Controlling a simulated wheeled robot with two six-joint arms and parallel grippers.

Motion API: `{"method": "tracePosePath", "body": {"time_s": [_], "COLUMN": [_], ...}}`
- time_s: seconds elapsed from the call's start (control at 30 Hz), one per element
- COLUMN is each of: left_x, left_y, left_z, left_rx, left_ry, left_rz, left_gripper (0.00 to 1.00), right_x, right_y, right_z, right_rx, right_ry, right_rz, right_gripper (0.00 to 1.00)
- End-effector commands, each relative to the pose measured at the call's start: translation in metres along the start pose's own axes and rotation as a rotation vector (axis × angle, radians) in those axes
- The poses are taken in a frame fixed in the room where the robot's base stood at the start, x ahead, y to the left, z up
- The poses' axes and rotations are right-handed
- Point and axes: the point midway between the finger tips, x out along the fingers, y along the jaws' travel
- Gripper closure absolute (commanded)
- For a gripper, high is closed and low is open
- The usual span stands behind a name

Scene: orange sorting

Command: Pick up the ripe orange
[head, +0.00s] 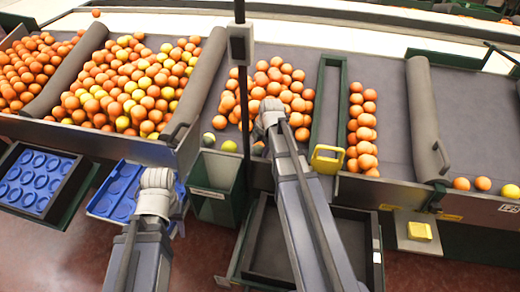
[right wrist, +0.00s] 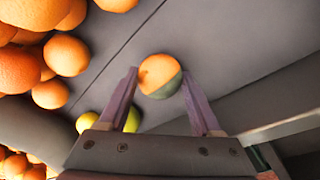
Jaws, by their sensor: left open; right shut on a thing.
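An orange (right wrist: 158,72) with a dull greenish-grey patch on its lower right is between the fingertips of my right gripper (right wrist: 159,78) in the right wrist view. My right gripper is shut on it. In the head view the right gripper (head: 268,118) is over the grey sorting table, just in front of the middle pile of oranges (head: 285,82), and its fingers are hidden by the arm. My left gripper (head: 158,184) is open, over a blue tray (head: 104,205) at the lower left. Its fingertips are not clear.
A green bin (head: 209,212) and a dark open tray (head: 350,232) stand before the table. A green divider with a yellow handle (head: 327,160) is to the right.

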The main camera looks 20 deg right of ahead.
Motion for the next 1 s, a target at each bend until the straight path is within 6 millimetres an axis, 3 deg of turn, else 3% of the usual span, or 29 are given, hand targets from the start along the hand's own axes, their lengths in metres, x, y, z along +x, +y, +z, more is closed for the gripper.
{"method": "tracePosePath", "body": {"time_s": [0.27,0.47,1.0], "left_x": [-0.002,-0.013,-0.09], "left_y": [0.0,-0.001,-0.009], "left_z": [0.0,0.001,0.005], "left_rx": [0.0,0.0,0.0], "left_ry": [0.0,0.0,0.0], "left_rz": [0.0,0.0,0.0], "left_gripper": [0.53,0.53,0.53], "right_x": [-0.002,-0.013,-0.087], "right_y": [0.0,0.004,0.025], "right_z": [0.0,0.0,0.0], "right_rx": [0.0,0.0,0.0], "right_ry": [0.0,0.0,0.0], "right_rz": [0.0,0.0,0.0], "right_gripper": [0.93,0.93,0.93]}}
